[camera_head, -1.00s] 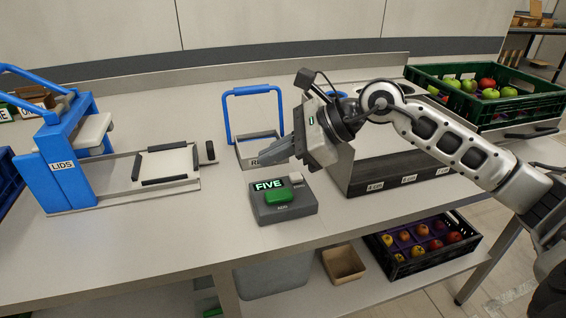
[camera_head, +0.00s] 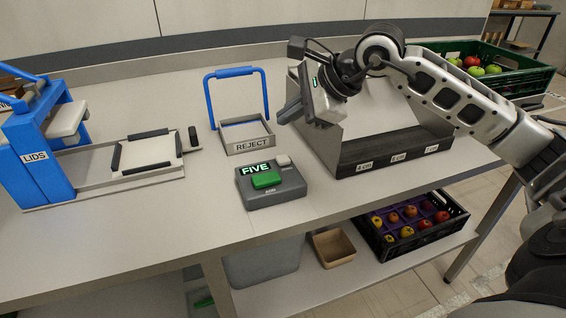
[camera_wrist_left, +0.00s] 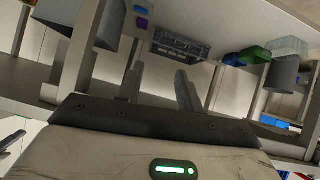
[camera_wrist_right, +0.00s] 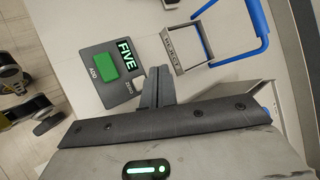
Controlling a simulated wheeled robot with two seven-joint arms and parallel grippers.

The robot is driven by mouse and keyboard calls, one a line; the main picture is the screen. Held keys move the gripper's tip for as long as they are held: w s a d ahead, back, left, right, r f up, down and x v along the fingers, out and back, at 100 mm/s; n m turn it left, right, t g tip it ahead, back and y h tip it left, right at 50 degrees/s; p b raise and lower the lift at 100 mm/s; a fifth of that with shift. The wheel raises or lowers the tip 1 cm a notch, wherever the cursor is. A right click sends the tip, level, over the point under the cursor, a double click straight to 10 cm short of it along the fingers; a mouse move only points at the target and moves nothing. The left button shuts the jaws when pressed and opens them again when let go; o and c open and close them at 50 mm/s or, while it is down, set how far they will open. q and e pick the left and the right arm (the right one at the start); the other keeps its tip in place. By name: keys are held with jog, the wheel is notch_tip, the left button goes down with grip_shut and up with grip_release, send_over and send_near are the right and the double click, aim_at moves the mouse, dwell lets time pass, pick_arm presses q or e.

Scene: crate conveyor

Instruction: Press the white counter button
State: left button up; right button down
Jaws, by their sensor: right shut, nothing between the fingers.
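The grey counter box (camera_head: 272,196) sits on the bench. It has a lit display reading FIVE, a large green button (camera_head: 266,179) and a small white button (camera_head: 283,160) at its back right corner. My right gripper (camera_head: 283,114) is shut and empty, above and behind the box, apart from it. My left gripper (camera_wrist_left: 158,84) is open and empty in the left wrist view, outside the head view, below the bench level.
A REJECT tray (camera_head: 248,147) with a blue handle stands behind the box. A grey chute with labelled slots (camera_head: 396,160) is at right. The blue LIDS device (camera_head: 36,158) is at left. Fruit crates are at back right and on the lower shelf. The bench front is clear.

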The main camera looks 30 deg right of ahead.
jog(key=b, duration=0.3)
send_over(289, 159)
notch_tip(289, 159, down, 4)
jog(key=shift+f, duration=0.25)
jog(key=shift+f+b, duration=0.6)
jog(key=shift+f, duration=0.2)
pick_arm(q)
jog(key=shift+w+d+f+t+h, duration=0.15)
jog(key=shift+d+f+t+h, duration=0.15)
jog(key=shift+f+t, duration=0.15)
jog(key=shift+f, duration=0.2)
dwell(0.3)
jog(key=shift+f+b, duration=0.5)
jog(key=shift+b, duration=0.05)
pick_arm(e)
jog(key=shift+f, duration=0.45)
pick_arm(q)
jog(key=shift+f+b, duration=0.6)
pick_arm(e)
jog(key=shift+f, duration=0.55)
pick_arm(q)
jog(key=shift+r, duration=0.1)
jog(key=shift+r+p, duration=0.55)
jog(key=shift+p, duration=0.1)
pick_arm(e)
jog(key=shift+r, duration=0.95)
